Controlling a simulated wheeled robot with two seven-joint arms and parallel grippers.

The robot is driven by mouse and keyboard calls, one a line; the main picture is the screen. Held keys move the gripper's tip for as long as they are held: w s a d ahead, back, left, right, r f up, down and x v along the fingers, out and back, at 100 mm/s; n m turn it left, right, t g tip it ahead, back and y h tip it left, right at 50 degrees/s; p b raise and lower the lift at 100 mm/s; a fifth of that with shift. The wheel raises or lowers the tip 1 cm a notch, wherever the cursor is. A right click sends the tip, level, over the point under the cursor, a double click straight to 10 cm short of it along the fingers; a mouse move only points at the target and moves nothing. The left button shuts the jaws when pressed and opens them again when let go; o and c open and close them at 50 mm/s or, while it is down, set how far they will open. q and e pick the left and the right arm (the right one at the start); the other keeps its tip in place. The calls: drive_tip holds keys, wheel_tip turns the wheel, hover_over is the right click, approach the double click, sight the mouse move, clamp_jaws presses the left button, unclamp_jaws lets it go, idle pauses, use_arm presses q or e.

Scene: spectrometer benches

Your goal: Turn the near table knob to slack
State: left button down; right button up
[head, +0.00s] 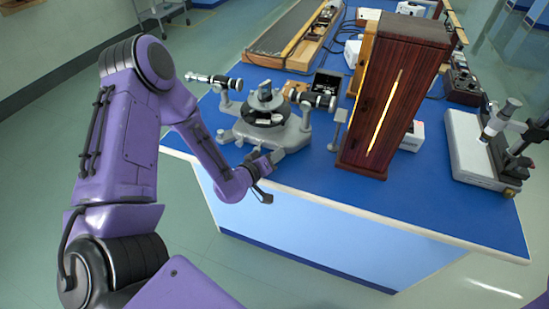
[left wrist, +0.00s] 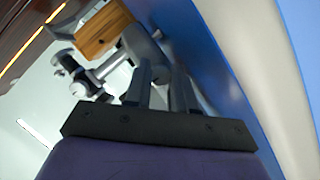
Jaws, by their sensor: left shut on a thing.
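The grey spectrometer (head: 297,137) stands at the near left corner of the blue bench, with a dark round table and two black-and-silver tubes. My left gripper (head: 268,157) reaches its near side at low height, close to the bench edge. In the left wrist view my left gripper (left wrist: 162,72) has its two dark fingers closed around a small grey part at the spectrometer. This fits the near table knob, but the fingers hide most of it, and its setting cannot be read. My right gripper is not in view.
A tall dark red wooden cabinet (head: 390,100) stands right of the spectrometer. A small grey stand (head: 338,130) is between them. A microscope-like instrument (head: 480,145) is at the right. The blue bench top (head: 310,172) is clear along its near edge.

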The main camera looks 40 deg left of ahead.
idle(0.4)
use_arm(q)
drive_tip(key=c, duration=1.2)
unclamp_jaws()
drive_tip(key=shift+s, duration=0.1)
drive_tip(key=v, duration=1)
drive_tip(key=shift+s+a+b, duration=0.1)
drive_tip(key=shift+s+b, duration=0.1)
drive_tip(key=shift+b, duration=0.15)
